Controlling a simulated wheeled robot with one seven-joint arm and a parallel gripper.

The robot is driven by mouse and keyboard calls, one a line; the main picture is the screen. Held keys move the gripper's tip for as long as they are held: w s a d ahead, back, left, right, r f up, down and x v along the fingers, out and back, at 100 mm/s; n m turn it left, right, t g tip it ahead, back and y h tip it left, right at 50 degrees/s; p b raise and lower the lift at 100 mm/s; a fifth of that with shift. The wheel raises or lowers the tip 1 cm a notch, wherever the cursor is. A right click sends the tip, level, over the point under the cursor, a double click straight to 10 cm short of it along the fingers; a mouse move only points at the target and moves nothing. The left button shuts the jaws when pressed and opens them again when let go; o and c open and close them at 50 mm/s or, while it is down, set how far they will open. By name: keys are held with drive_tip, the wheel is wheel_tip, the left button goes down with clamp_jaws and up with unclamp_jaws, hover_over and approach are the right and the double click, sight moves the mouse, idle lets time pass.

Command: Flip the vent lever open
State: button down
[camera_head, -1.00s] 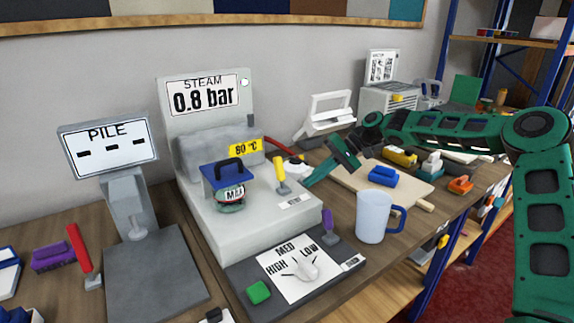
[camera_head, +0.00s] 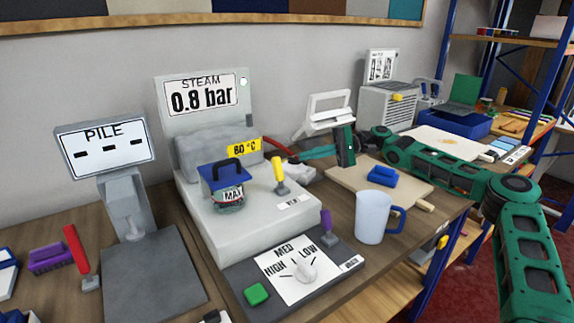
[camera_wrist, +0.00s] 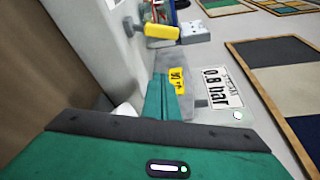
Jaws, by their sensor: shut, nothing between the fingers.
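The steam unit (camera_head: 245,225) is a white machine with a "0.8 bar" display (camera_head: 205,97). A yellow lever (camera_head: 278,170) stands nearly upright on its deck beside a small label (camera_head: 292,202) too small to read. A red lever (camera_head: 279,146) slants at the unit's back right. I cannot tell by label which is the vent lever. My gripper (camera_head: 303,155) is shut and empty, pointing left just right of the red lever, apart from the yellow one. In the wrist view, my green fingers (camera_wrist: 160,98) reach toward the yellow tag (camera_wrist: 177,80); a yellow lever (camera_wrist: 162,31) lies beyond.
A mug (camera_head: 373,217) and a board (camera_head: 400,195) with a blue block stand at right.

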sight(278, 169)
drive_tip(key=shift+a, duration=0.15)
drive_tip(key=x, duration=1)
drive_tip(key=shift+s, duration=0.1)
drive_tip(key=shift+s+d+r, duration=0.35)
drive_tip(key=shift+s+d, duration=0.4)
drive_tip(key=shift+s, duration=0.05)
drive_tip(key=shift+s+d+r, duration=0.3)
drive_tip(key=shift+s+d, duration=0.1)
drive_tip(key=shift+s, duration=0.3)
drive_tip(key=shift+d, duration=0.25)
drive_tip(key=shift+a, duration=0.2)
